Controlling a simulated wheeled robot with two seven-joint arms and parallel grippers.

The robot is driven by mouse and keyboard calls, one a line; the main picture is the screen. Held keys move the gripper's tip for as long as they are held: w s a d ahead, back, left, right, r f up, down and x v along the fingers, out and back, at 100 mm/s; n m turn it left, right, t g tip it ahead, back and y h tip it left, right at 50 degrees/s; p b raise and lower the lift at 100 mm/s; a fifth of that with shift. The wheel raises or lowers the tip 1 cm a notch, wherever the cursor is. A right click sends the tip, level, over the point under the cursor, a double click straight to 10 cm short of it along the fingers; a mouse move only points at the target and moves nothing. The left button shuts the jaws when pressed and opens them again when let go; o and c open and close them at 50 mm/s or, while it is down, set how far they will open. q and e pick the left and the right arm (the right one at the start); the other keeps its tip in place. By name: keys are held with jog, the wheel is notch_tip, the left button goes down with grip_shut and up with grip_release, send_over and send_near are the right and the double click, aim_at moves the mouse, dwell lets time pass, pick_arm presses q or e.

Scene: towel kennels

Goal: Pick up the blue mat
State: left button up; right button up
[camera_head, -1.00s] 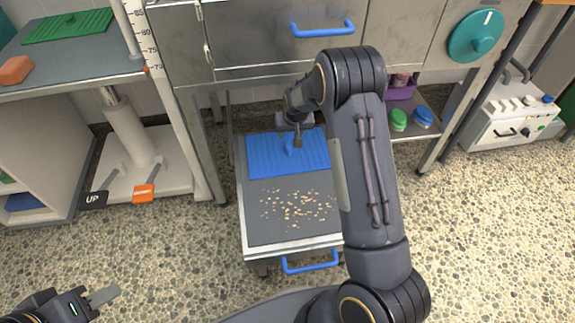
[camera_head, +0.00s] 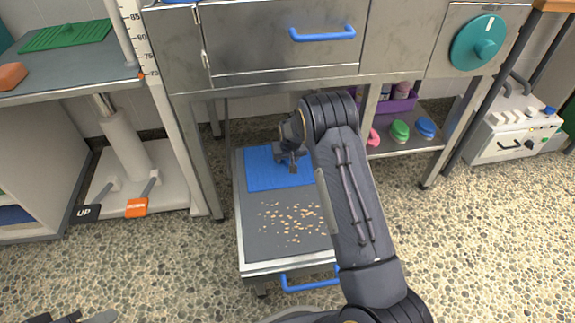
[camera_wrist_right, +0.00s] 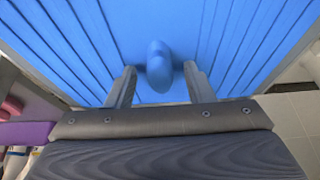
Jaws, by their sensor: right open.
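The blue mat (camera_head: 267,174) lies on the far part of a low grey tray on wheels. It is ribbed and has a raised blue knob, which shows in the right wrist view (camera_wrist_right: 159,72). My right gripper (camera_head: 292,168) is over the mat in the head view. In the right wrist view its two fingers (camera_wrist_right: 160,85) are apart, one on each side of the knob; I cannot tell whether they touch it. My left gripper (camera_head: 80,318) shows only in part at the bottom left edge, and its jaws cannot be made out.
The low tray (camera_head: 254,225) holds scattered tan crumbs and has a blue front handle (camera_head: 310,283). A metal cabinet (camera_head: 280,50) stands above its back end. A shelf at right holds a purple bin (camera_head: 402,102) and green and blue brushes. Pebbled floor is clear in front.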

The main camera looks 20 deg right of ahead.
jog(key=shift+r, duration=0.1)
grip_shut()
